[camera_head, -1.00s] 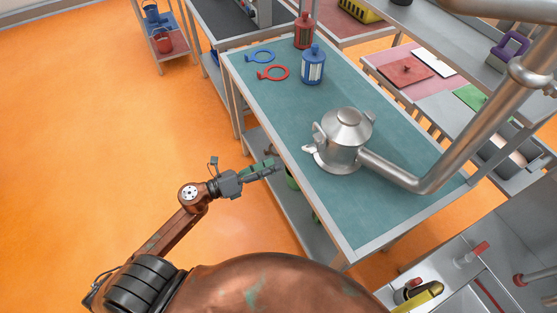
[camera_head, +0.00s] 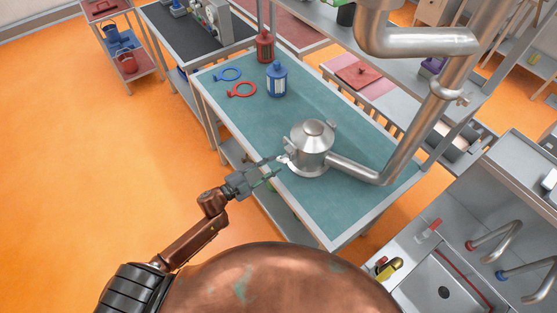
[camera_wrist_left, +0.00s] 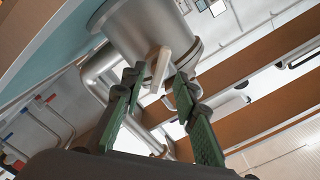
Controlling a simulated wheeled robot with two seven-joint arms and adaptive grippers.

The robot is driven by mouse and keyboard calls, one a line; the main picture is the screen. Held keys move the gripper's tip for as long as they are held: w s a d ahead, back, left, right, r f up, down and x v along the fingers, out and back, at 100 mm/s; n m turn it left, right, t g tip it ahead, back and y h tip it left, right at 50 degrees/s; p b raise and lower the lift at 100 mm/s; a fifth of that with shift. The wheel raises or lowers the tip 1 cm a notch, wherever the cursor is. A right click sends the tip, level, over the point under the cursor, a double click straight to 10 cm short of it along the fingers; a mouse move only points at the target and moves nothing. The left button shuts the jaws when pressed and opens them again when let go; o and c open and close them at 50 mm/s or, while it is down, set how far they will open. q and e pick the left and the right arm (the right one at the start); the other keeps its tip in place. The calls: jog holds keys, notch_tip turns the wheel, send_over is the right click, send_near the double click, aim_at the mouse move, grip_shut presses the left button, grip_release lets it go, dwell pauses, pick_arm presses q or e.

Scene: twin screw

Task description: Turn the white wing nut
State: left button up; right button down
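The white wing nut (camera_head: 283,159) sticks out from the left side of a metal vessel (camera_head: 312,150), low near its base. In the left wrist view the wing nut (camera_wrist_left: 161,68) is a pale upright bar on the vessel's side (camera_wrist_left: 145,25). My left gripper (camera_head: 277,167) is at the table's left edge, just short of the wing nut. In the left wrist view its green-padded fingers (camera_wrist_left: 157,78) are apart, with the wing nut showing in the gap between the tips. I see no grip on it; whether a finger touches it is unclear. My right gripper is not in view.
The vessel stands on a green-topped table (camera_head: 240,118), joined to a thick metal pipe (camera_head: 408,140) on its right. A blue bottle (camera_head: 277,80), a red bottle (camera_head: 265,46) and two rings (camera_head: 241,89) stand or lie at the far end. Open floor lies left.

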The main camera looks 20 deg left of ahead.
aim_at(280, 161)
pick_arm(q)
jog(key=shift+x, duration=1.8)
jog(key=shift+c, duration=0.7)
grip_shut()
